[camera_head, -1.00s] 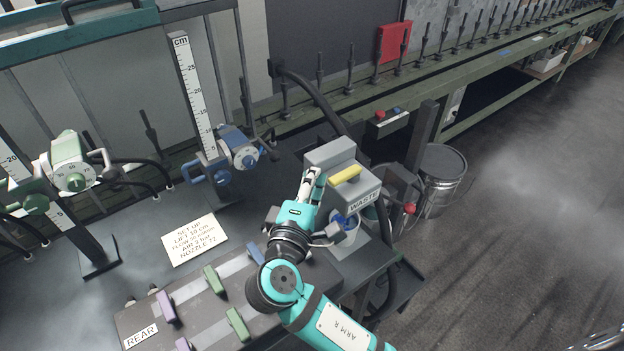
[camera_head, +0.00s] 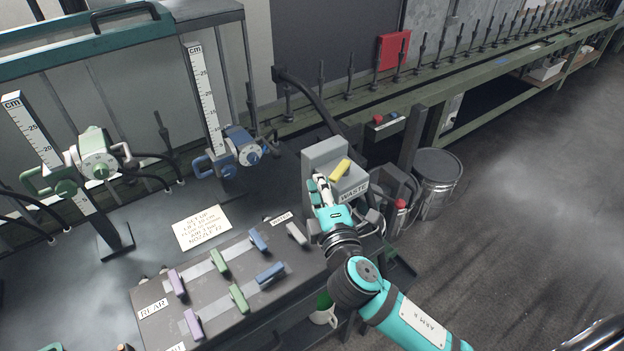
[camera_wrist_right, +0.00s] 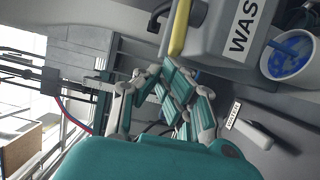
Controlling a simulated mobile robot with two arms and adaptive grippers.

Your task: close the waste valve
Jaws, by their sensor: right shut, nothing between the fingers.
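The waste valve is a grey box (camera_head: 322,152) labelled WASTE, with a yellow lever (camera_head: 340,170) on its upper front. In the head view the lever slants up to the right. My right gripper (camera_head: 320,182) is shut and empty, its fingertips just left of the lever, in front of the box. In the right wrist view the closed fingers (camera_wrist_right: 172,84) are below the yellow lever (camera_wrist_right: 180,27) and look close to it; I cannot tell whether they touch. The grey box (camera_wrist_right: 222,30) fills the upper right there.
A white cup with blue inside (camera_wrist_right: 290,58) is beside the box. A panel (camera_head: 200,290) with several coloured levers lies left of my right arm. A metal bucket (camera_head: 437,183) stands on the floor at right. Blue (camera_head: 238,150) and green (camera_head: 90,155) dial units stand at left.

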